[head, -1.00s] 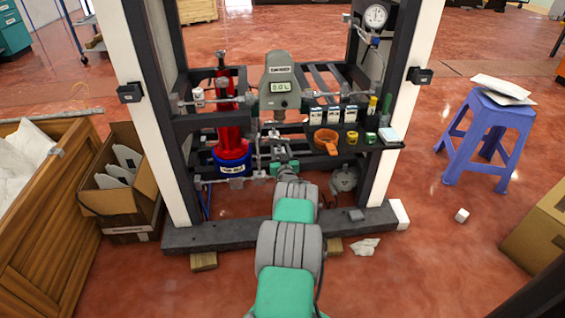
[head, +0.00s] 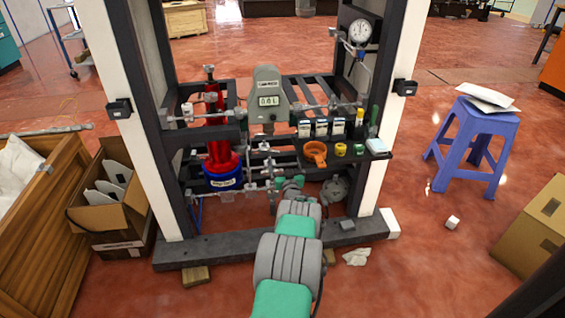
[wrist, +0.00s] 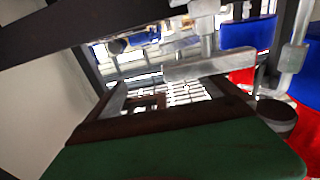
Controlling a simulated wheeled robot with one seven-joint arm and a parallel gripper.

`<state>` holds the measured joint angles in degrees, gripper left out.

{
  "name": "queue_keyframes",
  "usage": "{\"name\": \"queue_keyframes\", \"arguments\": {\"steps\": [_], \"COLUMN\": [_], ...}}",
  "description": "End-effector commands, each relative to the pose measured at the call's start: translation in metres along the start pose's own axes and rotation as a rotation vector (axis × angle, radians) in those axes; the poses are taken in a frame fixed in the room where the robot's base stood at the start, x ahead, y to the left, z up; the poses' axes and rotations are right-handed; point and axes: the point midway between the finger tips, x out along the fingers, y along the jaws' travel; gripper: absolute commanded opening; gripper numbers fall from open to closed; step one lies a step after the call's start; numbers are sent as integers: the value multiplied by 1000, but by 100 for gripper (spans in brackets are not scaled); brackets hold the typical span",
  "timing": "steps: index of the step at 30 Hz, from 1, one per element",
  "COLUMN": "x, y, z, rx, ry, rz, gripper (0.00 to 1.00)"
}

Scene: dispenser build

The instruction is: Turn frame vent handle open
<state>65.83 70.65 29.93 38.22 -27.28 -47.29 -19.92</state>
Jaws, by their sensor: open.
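My gripper (wrist: 163,92) shows in the wrist view as two dark fingers spread apart beyond a green body, with nothing held between them. In the head view my arm reaches into the lower middle of the dark frame (head: 222,252), and its fingers are hard to make out among the pipes. Silver pipe fittings with small handles stand at the lower pipe run (head: 252,184) and beside the grey meter (head: 267,88). I cannot tell which one is the frame vent handle. A silver bar (wrist: 210,66) crosses beyond the fingertips in the wrist view, apparently apart from them.
A red cylinder with a blue base (head: 222,178) stands left of my arm. A pressure gauge (head: 360,30) sits above.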

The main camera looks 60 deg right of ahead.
Motion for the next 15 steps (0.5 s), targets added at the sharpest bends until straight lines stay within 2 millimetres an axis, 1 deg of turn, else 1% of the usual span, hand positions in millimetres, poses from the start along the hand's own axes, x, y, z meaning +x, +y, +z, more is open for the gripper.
{"name": "queue_keyframes", "arguments": {"steps": [1, 3, 15], "x": [-8, -15, -48], "y": [2, 5, 20], "z": [4, 3, 6], "rx": [1, 2, 4], "ry": [-14, -13, -19], "rz": [3, 6, 9], "gripper": [100, 100, 100]}}
